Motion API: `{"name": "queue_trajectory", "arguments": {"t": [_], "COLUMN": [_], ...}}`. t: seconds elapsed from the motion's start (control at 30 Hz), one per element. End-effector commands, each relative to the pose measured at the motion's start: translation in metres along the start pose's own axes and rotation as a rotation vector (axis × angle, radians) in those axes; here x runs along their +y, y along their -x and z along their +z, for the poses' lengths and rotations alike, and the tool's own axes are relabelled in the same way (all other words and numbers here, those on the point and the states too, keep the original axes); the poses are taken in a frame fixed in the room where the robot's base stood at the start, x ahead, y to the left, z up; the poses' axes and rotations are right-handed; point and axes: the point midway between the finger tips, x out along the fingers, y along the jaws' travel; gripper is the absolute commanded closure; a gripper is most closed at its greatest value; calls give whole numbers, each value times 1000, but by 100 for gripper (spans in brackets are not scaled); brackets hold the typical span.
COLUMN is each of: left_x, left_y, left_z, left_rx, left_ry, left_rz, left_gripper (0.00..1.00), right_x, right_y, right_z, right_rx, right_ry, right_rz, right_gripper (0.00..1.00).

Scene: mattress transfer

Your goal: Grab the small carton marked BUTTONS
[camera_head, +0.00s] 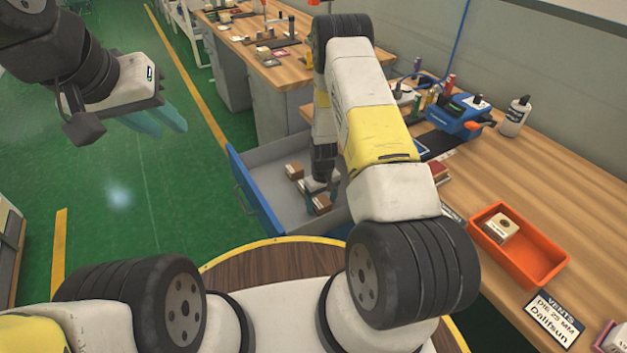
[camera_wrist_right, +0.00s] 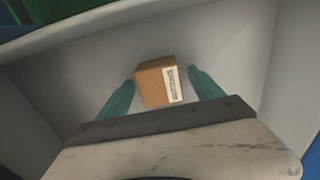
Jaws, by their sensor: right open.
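A small brown carton (camera_wrist_right: 153,84) with a white label lies in the open drawer. Its label is too small to read, so I cannot tell whether it is marked BUTTONS. My right gripper (camera_wrist_right: 157,92) is open, with one teal finger on each side of this carton. In the head view the right gripper (camera_head: 318,190) reaches down into the drawer, near a brown carton (camera_head: 320,205). Another small carton (camera_head: 294,171) lies further back in the drawer. My left gripper (camera_head: 158,122) is open and empty above the green floor.
The grey drawer with a blue front (camera_head: 252,190) stands pulled out from the wooden bench (camera_head: 480,180). An orange tray (camera_head: 518,248) on the bench holds a pale box.

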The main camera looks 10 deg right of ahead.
Motion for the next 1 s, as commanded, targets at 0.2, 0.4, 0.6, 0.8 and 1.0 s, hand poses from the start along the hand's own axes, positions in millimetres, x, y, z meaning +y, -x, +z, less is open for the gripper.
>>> {"name": "queue_trajectory", "arguments": {"t": [0.2, 0.4, 0.6, 0.8, 1.0], "left_x": [0, 0, 0, 0, 0], "left_y": [0, 0, 0, 0, 0], "left_z": [0, 0, 0, 0, 0], "left_rx": [0, 0, 0, 0, 0], "left_ry": [0, 0, 0, 0, 0], "left_rz": [0, 0, 0, 0, 0], "left_gripper": [71, 71, 71, 71, 71], "right_x": [0, 0, 0, 0, 0], "right_y": [0, 0, 1, 12, 52], "right_z": [0, 0, 0, -1, -1], "right_rx": [0, 0, 0, 2, 4], "right_ry": [0, 0, 0, 0, 0], "right_rz": [0, 0, 0, 1, 1], "right_gripper": [45, 84, 95, 95, 95]}}
